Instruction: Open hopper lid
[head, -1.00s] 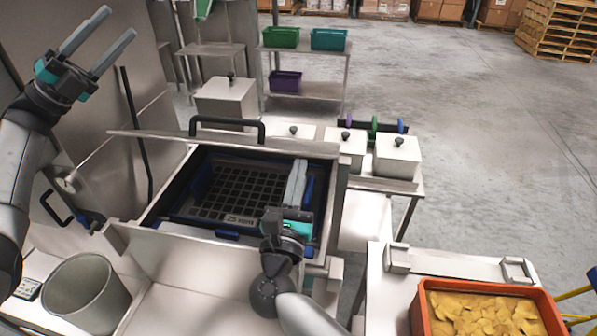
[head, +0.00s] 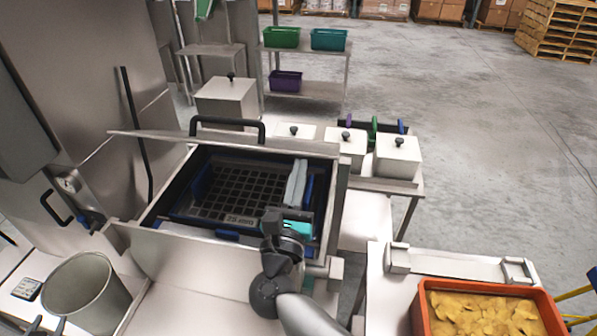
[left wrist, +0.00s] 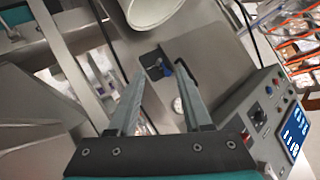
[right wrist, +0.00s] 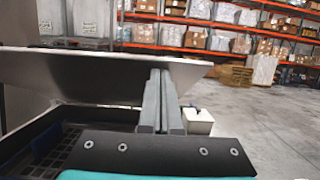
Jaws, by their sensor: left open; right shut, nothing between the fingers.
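The hopper (head: 165,208) stands open at the centre of the head view, with a dark grid (head: 240,190) inside. Its pale lid (head: 160,142), with a black bar handle (head: 228,122), is raised at the back and seen nearly edge-on. In the right wrist view the lid (right wrist: 90,75) slants above the opening. My right gripper (head: 298,172) is shut and empty over the right side of the opening. Its fingertips (right wrist: 160,76) overlap the lid's right part; contact cannot be told. My left gripper (left wrist: 159,70) is open and empty, facing a metal surface with a black handle (left wrist: 155,60).
A grey bucket (head: 87,292) stands at lower left, near a steel cabinet (head: 85,90). Lidded white bins (head: 398,158) stand behind and right of the hopper. An orange crate of yellow pieces (head: 420,318) is at lower right. Open floor lies at right.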

